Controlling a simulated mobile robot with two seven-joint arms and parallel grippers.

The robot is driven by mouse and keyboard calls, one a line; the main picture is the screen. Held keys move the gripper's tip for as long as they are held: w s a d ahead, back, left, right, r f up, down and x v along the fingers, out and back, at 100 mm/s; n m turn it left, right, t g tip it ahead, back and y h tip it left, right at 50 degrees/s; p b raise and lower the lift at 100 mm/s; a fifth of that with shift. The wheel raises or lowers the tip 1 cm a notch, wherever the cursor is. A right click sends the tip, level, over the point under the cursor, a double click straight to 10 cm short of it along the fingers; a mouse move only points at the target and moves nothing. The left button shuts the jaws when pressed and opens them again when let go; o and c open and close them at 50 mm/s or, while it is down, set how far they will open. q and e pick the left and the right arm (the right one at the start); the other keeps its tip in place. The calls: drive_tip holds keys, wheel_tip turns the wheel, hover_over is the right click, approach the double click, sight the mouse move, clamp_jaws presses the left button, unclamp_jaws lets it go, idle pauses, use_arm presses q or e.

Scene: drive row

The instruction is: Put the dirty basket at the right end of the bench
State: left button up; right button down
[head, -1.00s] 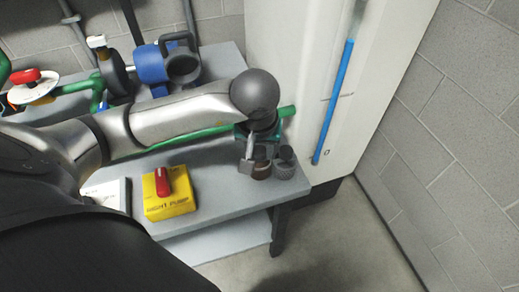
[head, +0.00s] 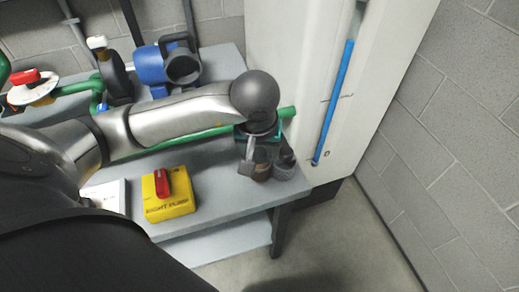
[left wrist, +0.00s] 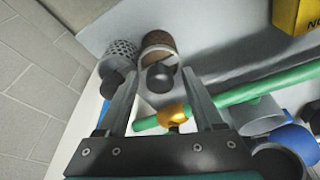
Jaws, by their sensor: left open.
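The dirty basket (head: 262,172), brown-stained and round, stands near the right end of the grey bench (head: 222,190). In the left wrist view the dirty basket (left wrist: 160,40) shows a dark knob between my fingertips. A grey perforated basket (head: 284,172) stands close to its right, at the bench's end; it also shows in the left wrist view (left wrist: 122,50), outside my finger. My left gripper (head: 264,158) points down over the dirty basket, its fingers apart on either side of the knob. It also shows in the left wrist view (left wrist: 161,76). My right gripper is out of view.
A yellow box with a red knob (head: 168,195) stands on the front of the bench. A green pipe (head: 200,134) runs behind my gripper. A blue pump body (head: 150,66) is at the back. A white cabinet (head: 290,60) with a blue tube borders the bench's right end.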

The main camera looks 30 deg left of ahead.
use_arm(q)
drive_tip(key=shift+r, duration=0.1)
drive_tip(key=p+v, duration=0.2)
drive_tip(key=v, duration=0.4)
drive_tip(key=shift+w+r, duration=0.1)
drive_tip(key=shift+w, duration=0.05)
wheel_tip(320, 180, up, 4)
drive_tip(key=p, duration=0.2)
hover_over(258, 171)
drive_tip(key=shift+v, duration=0.85)
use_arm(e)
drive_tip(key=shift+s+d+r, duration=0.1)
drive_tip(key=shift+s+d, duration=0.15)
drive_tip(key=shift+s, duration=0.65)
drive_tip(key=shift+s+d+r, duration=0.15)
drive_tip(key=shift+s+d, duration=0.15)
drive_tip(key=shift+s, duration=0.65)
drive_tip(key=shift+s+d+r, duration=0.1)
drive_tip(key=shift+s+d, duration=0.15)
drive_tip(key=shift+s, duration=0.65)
